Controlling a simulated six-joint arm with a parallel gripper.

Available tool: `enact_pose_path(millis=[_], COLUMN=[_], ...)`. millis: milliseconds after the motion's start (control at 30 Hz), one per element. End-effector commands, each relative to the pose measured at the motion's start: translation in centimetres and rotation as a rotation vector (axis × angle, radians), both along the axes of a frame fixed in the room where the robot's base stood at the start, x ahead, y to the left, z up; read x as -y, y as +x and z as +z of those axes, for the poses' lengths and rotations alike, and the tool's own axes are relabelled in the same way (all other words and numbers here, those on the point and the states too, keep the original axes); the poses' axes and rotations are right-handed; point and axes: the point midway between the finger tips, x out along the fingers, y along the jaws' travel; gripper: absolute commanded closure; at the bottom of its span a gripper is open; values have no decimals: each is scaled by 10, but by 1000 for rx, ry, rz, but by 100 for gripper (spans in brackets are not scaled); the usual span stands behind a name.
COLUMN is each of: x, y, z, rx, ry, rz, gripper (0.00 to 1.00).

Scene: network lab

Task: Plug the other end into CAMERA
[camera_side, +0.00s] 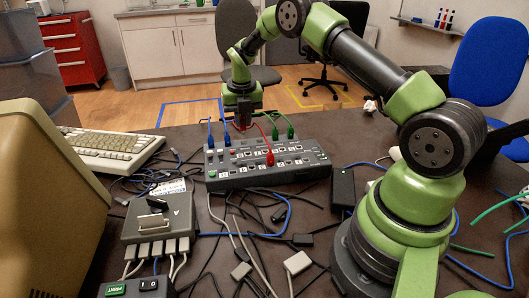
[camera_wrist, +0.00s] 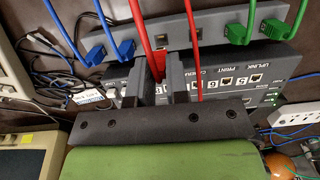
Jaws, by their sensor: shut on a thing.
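My gripper (camera_side: 242,118) hangs over the back row of the dark network box (camera_side: 225,183). In the wrist view, my gripper (camera_wrist: 166,82) is shut on a red plug (camera_wrist: 158,63), with a red cable rising from it. The cable's other red plug (camera_side: 270,159) sits in the front part of the box. In the wrist view, the box's face (camera_wrist: 240,70) carries upside-down labels reading UPLINK, PRINT and CAMERA (camera_wrist: 208,74), beside numbered ports. My fingers hide part of that row. Whether the held plug touches any socket cannot be told.
Blue plugs (camera_wrist: 122,47) stand left of my gripper and green plugs (camera_wrist: 238,33) right of it, in the back strip. Loose cables cover the front table.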

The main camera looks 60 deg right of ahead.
Motion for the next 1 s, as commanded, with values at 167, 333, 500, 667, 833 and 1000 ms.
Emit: enact_pose_path(millis=[167,333,500,667,833,1000], x=[-1,-6,-14,-19,-20,-21], y=[-8,-33,-62,-80,-85,-85], z=[6,21,34,39,35,21], rx=[-1,-2,0,0,-1,-3], ry=[-1,-3,-2,0,1,1], rz=[0,2,1,1,1,2], gripper=[100,100,100,100,100,100])
